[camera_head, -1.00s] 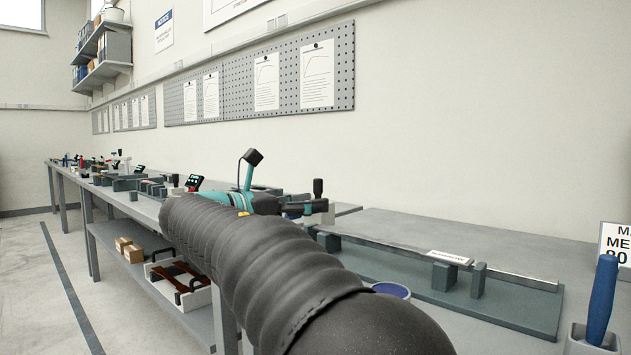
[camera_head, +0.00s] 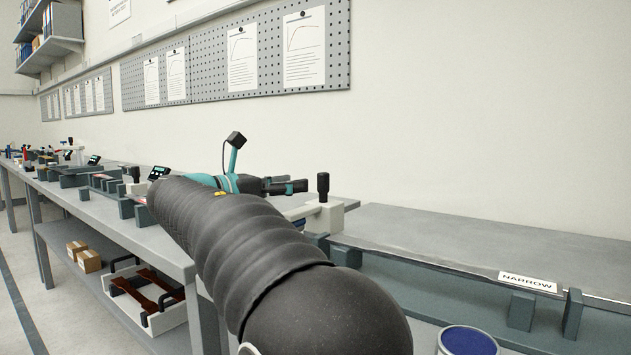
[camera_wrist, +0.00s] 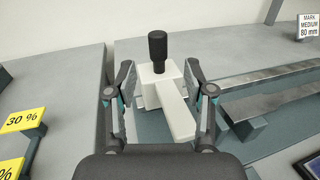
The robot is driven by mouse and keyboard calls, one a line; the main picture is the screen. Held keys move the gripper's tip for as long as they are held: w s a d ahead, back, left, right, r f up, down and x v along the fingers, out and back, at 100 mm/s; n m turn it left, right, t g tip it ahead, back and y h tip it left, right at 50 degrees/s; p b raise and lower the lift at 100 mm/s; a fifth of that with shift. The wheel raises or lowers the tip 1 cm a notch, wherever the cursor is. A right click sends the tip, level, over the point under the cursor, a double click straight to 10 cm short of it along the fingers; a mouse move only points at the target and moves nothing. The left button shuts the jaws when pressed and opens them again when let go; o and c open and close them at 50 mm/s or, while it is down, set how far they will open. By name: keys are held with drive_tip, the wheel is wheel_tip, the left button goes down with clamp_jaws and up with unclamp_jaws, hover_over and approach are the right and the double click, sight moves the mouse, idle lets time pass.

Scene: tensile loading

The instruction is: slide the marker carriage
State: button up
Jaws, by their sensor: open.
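The marker carriage (camera_wrist: 172,101) is a white block with an upright black knob (camera_wrist: 158,50) and a flat white arm reaching toward my gripper. My gripper (camera_wrist: 163,90) is open, with one finger on each side of the carriage in the wrist view; I cannot tell whether either finger touches it. A metal rail (camera_wrist: 265,82) on a grey-green base runs off to the right of the carriage. In the head view the carriage (camera_head: 333,213) and its knob stand at the rail's left end, just right of my gripper (camera_head: 298,187). My arm hides part of the rail base there.
A "NARROW" label (camera_head: 530,282) is on the rail, with upright grey-green blocks (camera_head: 521,310) in front. A blue-topped round container (camera_head: 467,341) stands nearby. The wrist view shows a "MARK MEDIUM 80 mm" sign (camera_wrist: 310,27) and yellow "30 %" signs (camera_wrist: 24,119). The wall is behind.

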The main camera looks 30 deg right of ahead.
sight(319, 180)
drive_tip(key=d, duration=0.9)
drive_tip(key=shift+w+d, duration=0.1)
drive_tip(key=shift+w, duration=0.2)
